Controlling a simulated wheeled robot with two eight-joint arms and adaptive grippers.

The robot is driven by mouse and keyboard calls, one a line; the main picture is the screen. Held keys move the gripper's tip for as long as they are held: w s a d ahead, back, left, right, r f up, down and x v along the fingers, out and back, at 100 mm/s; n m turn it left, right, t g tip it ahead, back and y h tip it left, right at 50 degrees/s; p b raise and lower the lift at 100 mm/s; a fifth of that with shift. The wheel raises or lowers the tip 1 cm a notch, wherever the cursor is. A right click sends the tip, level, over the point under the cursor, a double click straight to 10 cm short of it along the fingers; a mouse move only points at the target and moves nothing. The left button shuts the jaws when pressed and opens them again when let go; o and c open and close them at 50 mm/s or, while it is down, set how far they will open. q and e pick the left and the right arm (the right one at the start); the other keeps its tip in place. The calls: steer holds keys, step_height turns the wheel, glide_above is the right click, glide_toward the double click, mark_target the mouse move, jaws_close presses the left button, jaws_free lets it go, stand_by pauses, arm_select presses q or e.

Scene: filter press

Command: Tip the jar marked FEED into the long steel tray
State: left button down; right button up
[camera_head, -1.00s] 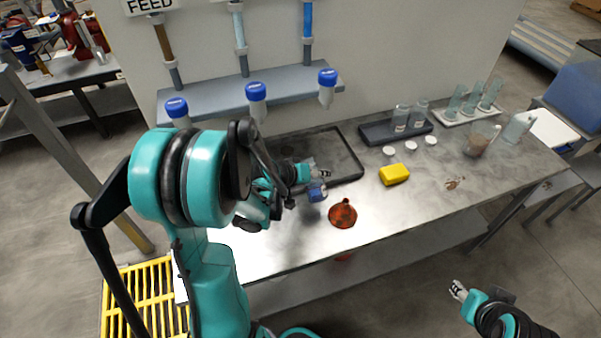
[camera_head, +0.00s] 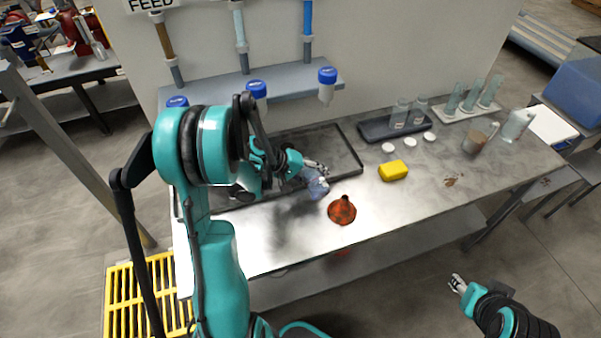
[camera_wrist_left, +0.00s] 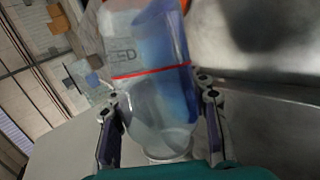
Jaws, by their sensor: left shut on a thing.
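My left gripper (camera_head: 318,167) is shut on a clear jar (camera_head: 317,183), above the steel worktop just in front of the long dark tray (camera_head: 352,150). In the left wrist view the jar (camera_wrist_left: 150,75) stands between both fingers. It shows letters ending in "ED", a red line and a blue patch. The jar looks tilted in the head view; I cannot tell where its mouth points, and I see no stream leaving it. My arm hides the tray's left part. My right gripper (camera_head: 457,284) is off the table's front edge, too small to judge.
An orange-red funnel (camera_head: 341,210) lies close to the jar's right. A yellow block (camera_head: 393,171), white lids (camera_head: 388,148) and a beaker (camera_head: 475,140) are further right. Blue-capped bottles (camera_head: 327,85) hang under the shelf behind.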

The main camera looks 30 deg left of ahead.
arm_select(q)
steer(key=shift+w+a+r, duration=0.1)
steer(key=shift+w+r, duration=0.05)
steer(key=shift+f+n+g+h+b, duration=0.6)
steer(key=shift+f+b, duration=0.55)
steer(key=shift+b, duration=0.45)
steer(key=shift+r+h, duration=0.25)
steer(key=shift+h, duration=0.15)
steer(key=shift+s+d+r, duration=0.2)
steer(key=shift+s+d, duration=0.1)
steer(key=shift+d, duration=0.25)
steer(key=shift+r+n+h+b, duration=0.1)
steer(key=shift+n+h+b, duration=0.2)
steer(key=shift+n, duration=0.1)
steer(key=shift+f+n+h+b, duration=0.35)
steer(key=shift+h+b, duration=0.35)
steer(key=shift+b, duration=0.4)
steer(key=shift+r+g, duration=0.1)
steer(key=shift+g, duration=0.2)
